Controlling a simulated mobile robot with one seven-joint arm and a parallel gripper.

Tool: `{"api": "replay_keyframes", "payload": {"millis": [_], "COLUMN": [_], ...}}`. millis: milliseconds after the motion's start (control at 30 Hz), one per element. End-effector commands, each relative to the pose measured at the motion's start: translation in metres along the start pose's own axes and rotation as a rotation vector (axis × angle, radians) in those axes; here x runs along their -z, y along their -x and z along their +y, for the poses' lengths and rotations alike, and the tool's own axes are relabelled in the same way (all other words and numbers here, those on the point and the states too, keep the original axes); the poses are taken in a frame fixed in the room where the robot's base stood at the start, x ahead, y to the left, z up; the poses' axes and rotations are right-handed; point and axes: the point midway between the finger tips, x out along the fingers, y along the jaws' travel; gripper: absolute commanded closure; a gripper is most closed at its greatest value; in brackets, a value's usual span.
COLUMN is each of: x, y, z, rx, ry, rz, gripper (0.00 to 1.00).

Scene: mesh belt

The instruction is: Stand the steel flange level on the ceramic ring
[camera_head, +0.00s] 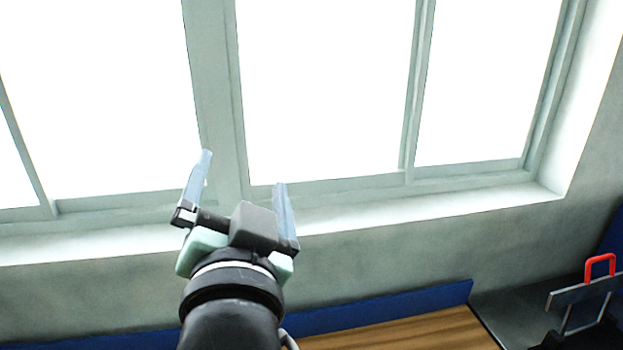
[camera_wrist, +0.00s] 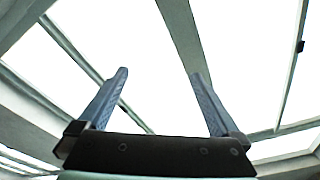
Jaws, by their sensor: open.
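My gripper (camera_head: 243,172) is raised in front of the window in the head view, its two fingers spread wide apart with nothing between them. In the wrist view my gripper (camera_wrist: 158,75) is also open and empty, with only bright window panes and frame bars behind the fingers. I see neither the steel flange nor the ceramic ring in either view.
A large window with a pale frame (camera_head: 217,90) fills most of the head view. Below it are a grey wall (camera_head: 430,240), a wooden surface (camera_head: 410,332) with a blue edge (camera_head: 390,306), and a metal item with a red handle (camera_head: 600,262) at the lower right.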

Motion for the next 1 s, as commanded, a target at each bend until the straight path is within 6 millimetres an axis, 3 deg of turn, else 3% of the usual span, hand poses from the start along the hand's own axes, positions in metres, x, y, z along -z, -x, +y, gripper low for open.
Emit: {"api": "replay_keyframes", "payload": {"millis": [33,100,200,333,467,767,1000], "x": [0.049,0.105,0.162,0.201,0.212,0.211,0.171], "y": [0.009,0.027,0.057,0.086,0.096,0.095,0.100], "z": [-0.008,-0.020,-0.033,-0.043,-0.047,-0.047,-0.024], "rx": [0.034,0.059,0.057,0.033,0.022,0.023,0.029], "ry": [0.106,0.259,0.434,0.571,0.616,0.615,0.610], "rz": [0.141,0.317,0.521,0.680,0.730,0.726,0.723], "gripper": [0.00,0.00,0.00,0.00,0.00,0.00,0.00]}}
